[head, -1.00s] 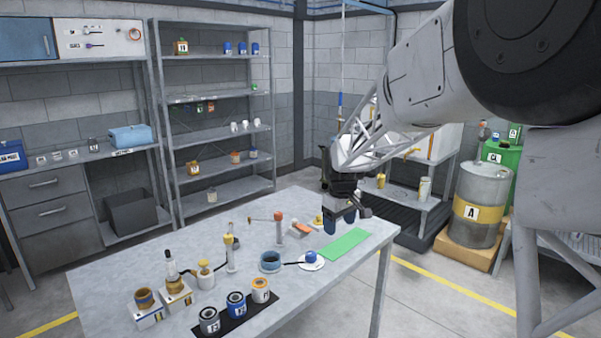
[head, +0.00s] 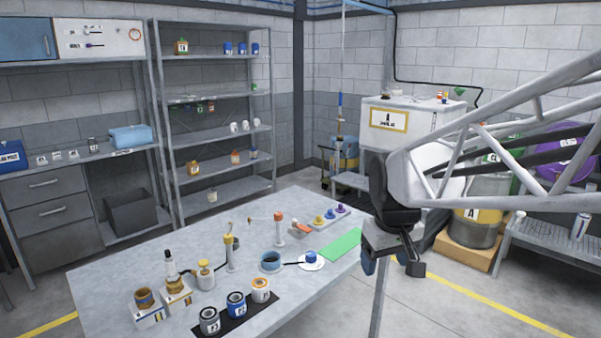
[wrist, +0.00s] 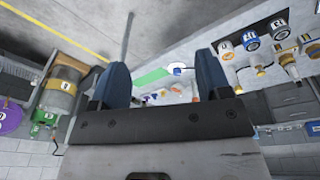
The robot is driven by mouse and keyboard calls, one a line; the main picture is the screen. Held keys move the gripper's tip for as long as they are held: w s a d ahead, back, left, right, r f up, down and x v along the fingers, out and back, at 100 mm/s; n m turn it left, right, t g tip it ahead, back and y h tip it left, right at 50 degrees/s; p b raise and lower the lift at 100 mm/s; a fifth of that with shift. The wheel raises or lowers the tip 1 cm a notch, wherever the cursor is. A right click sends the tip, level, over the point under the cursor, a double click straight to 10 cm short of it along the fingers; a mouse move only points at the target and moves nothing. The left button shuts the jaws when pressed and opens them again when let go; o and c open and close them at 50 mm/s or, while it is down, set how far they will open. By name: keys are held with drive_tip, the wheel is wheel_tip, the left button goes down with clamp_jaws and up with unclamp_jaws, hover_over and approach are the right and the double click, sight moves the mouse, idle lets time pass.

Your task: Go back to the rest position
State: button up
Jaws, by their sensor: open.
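My gripper (head: 392,266) hangs beyond the right end of the grey work table (head: 120,275) in the head view, apart from it. In the wrist view its two blue fingers (wrist: 163,88) stand wide apart with nothing between them. The green mat (head: 342,244) lies bare at the table's right end, to the left of my gripper. A white plate with a blue-topped item (head: 311,258) sits beside the mat.
A yellow-banded drum (head: 478,214) and a metal rack (head: 555,238) stand at right. Shelving (head: 215,133) lines the back.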

drive_tip(key=s+d+f+m, duration=0.1)
drive_tip(key=s+f, duration=0.1)
drive_tip(key=s, duration=0.7)
drive_tip(key=s+d+f+m, duration=0.1)
drive_tip(key=s+m, duration=0.1)
drive_tip(key=s, duration=0.7)
drive_tip(key=shift+s+f+t, duration=0.15)
drive_tip(key=shift+f+t, duration=0.15)
drive_tip(key=shift+f, duration=0.05)
